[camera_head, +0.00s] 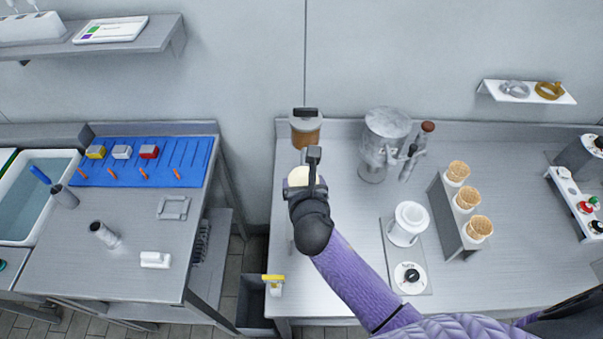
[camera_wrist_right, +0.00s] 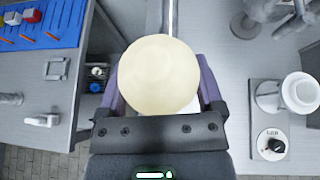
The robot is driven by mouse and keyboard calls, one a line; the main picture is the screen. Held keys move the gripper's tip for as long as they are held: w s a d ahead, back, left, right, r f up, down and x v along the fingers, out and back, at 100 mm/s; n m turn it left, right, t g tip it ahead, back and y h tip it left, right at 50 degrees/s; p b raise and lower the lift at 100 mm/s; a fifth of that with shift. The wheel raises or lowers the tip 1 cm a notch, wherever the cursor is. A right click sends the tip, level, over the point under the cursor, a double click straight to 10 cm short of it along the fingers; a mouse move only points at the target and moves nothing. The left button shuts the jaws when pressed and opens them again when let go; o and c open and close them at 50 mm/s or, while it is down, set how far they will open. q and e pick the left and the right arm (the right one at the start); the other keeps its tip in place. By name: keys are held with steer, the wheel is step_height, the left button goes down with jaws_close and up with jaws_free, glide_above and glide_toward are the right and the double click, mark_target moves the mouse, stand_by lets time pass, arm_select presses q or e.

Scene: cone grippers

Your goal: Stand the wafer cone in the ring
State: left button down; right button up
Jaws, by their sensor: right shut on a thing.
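My right gripper (camera_head: 306,180) is shut on a pale cream, round-topped thing (camera_head: 298,176) near the left end of the right-hand counter. In the right wrist view the cream round top (camera_wrist_right: 159,76) fills the space between the purple fingers. It hides what is beneath, so I cannot tell whether a wafer cone is under it. A white ring-shaped holder (camera_head: 411,214) stands on a plate with a dial, right of the gripper and apart from it; it also shows in the wrist view (camera_wrist_right: 301,92). Its opening looks empty. My left gripper is not in view.
Several wafer cones (camera_head: 467,197) stand in a grey rack right of the holder. A metal canister (camera_head: 385,140) and a brown-filled jar (camera_head: 306,130) stand at the back. A wall shelf (camera_head: 527,94) bears two rings. A gap separates the left bench.

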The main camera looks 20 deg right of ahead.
steer(key=shift+d, duration=0.25)
steer(key=shift+r+p, duration=0.1)
steer(key=shift+p, duration=0.25)
steer(key=shift+s+f+b, duration=0.1)
steer(key=shift+f+b, duration=1.3)
steer(key=shift+f, duration=0.7)
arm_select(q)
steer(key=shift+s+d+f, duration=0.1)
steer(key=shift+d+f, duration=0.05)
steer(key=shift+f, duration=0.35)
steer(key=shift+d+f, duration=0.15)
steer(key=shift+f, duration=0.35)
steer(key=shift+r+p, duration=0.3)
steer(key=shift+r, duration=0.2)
